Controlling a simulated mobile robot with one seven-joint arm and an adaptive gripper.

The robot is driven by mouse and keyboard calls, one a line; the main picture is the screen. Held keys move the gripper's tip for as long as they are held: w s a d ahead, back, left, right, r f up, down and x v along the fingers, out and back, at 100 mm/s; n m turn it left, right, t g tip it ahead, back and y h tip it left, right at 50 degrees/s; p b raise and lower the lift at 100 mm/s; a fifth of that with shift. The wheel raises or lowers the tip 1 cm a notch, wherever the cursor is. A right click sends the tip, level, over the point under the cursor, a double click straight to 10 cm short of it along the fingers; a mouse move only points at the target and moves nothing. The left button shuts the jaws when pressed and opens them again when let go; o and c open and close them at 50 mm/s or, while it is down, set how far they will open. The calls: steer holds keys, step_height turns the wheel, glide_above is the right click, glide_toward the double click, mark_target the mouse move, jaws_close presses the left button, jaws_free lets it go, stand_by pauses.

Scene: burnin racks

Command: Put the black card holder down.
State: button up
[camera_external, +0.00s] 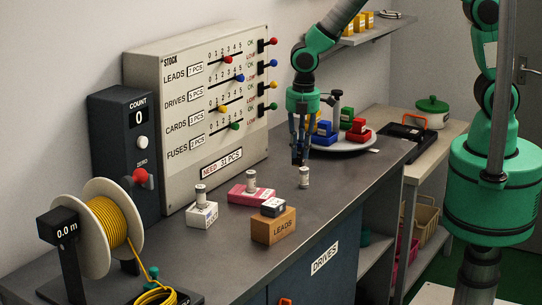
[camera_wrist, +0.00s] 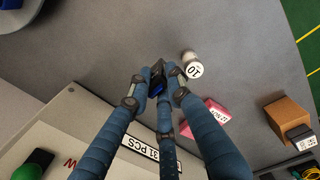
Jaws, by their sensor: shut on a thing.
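My gripper (camera_external: 299,146) points down over the dark grey worktop (camera_external: 345,180), in front of the stock board. Its blue fingers are shut on a small dark thing, which I take for the black card holder (camera_external: 299,158). In the wrist view the fingertips (camera_wrist: 158,84) close around the black card holder (camera_wrist: 157,71), which shows black with a blue patch. The fingers hide much of it. I cannot tell whether its lower end touches the worktop.
A white-topped cylinder (camera_external: 304,177) stands close by my gripper, also in the wrist view (camera_wrist: 194,68). A round tray (camera_external: 343,148) with red and blue blocks lies behind. The stock board (camera_external: 205,105) is left.

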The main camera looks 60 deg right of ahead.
steer(key=w+a, duration=0.1)
steer(key=w, duration=0.1)
steer(key=w+a, duration=0.1)
steer(key=w, duration=0.2)
steer(key=w+a+f, duration=0.1)
steer(key=w+a, duration=0.1)
steer(key=w, duration=0.1)
steer(key=shift+s+r, duration=0.1)
steer(key=shift+f+b, duration=0.4)
steer(key=shift+f, duration=1.35)
steer(key=shift+f, duration=0.15)
steer(key=o, duration=0.9)
steer(key=r+p, duration=0.1)
steer(key=r, duration=1.1)
steer(key=shift+s+r, duration=0.15)
steer(key=shift+s, duration=0.05)
